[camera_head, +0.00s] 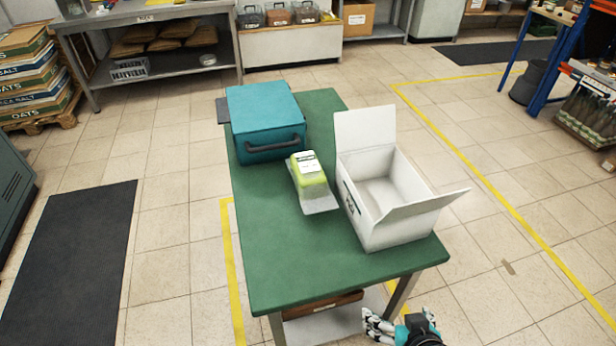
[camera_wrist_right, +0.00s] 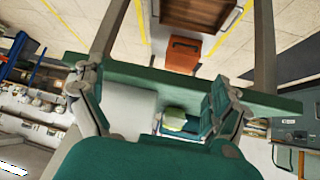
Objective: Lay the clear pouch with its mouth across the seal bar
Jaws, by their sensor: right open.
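The clear pouch (camera_head: 310,172) has yellow-green contents and a white label. It is on the green table (camera_head: 285,262), right of the teal box's front corner, with a pale flat part towards the near side. The teal box (camera_head: 262,108) has a dark bar (camera_head: 275,148) along its front; I cannot tell whether this is the seal bar. The pouch is beside the bar, not visibly across it. My right gripper (camera_head: 380,325) is open and empty, low beyond the table's near edge. Its spread fingers (camera_wrist_right: 155,88) show in the wrist view. My left gripper is out of view.
A white open carton (camera_head: 359,208) with raised flaps stands right of the pouch. The table's near part is clear. A brown box (camera_head: 322,305) is on the shelf under the table. Dark mats (camera_head: 70,255) and open tiled floor lie around the table.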

